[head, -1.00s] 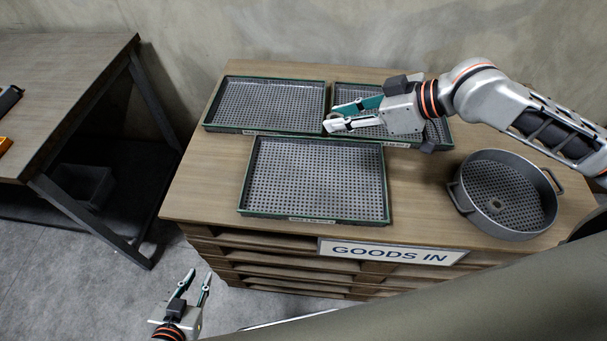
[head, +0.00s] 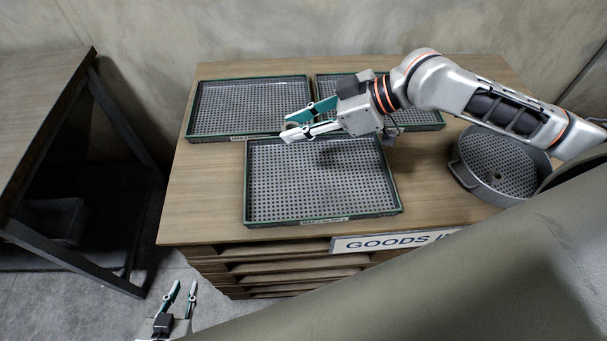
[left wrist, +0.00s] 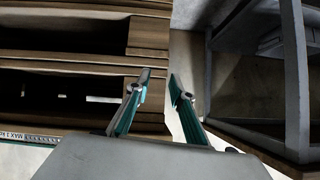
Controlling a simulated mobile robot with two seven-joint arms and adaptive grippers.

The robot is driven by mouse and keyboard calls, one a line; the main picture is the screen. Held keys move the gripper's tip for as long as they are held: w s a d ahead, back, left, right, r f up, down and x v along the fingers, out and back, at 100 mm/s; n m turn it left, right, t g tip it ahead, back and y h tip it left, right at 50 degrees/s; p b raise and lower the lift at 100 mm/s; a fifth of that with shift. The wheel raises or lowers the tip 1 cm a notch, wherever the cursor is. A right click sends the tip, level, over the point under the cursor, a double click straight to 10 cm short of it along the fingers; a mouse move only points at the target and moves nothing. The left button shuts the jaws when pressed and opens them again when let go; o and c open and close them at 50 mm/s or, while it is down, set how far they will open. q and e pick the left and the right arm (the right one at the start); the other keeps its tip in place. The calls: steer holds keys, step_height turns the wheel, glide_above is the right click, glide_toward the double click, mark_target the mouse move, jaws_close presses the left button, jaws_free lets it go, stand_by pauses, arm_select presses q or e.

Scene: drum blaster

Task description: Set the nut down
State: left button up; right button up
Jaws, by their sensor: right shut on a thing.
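My right gripper (head: 287,130) is shut on the nut (head: 292,125), a small grey piece that barely shows between the fingertips. It is over the top edge of the front tray (head: 374,212), near the gap to the back left tray. The height above the trays is hard to judge. My left gripper (head: 184,285) is open and empty, low in front of the bench at the bottom left. Its two spread fingers also show in the left wrist view (left wrist: 160,82).
The back left tray (head: 189,112) and back right tray (head: 432,127) look empty, as does the front tray. A round grey perforated basket (head: 480,188) stands at the right of the wooden bench (head: 205,200). Another table (head: 45,85) is at the left.

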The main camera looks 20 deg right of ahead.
step_height(320, 180, down, 12)
steer(key=shift+b, duration=1.2)
steer(key=shift+f, duration=0.7)
step_height(320, 180, down, 4)
steer(key=shift+r+b, duration=0.25)
steer(key=shift+b, duration=0.3)
steer(key=shift+f, duration=0.25)
steer(key=o, duration=1.1)
steer(key=shift+o, duration=0.3)
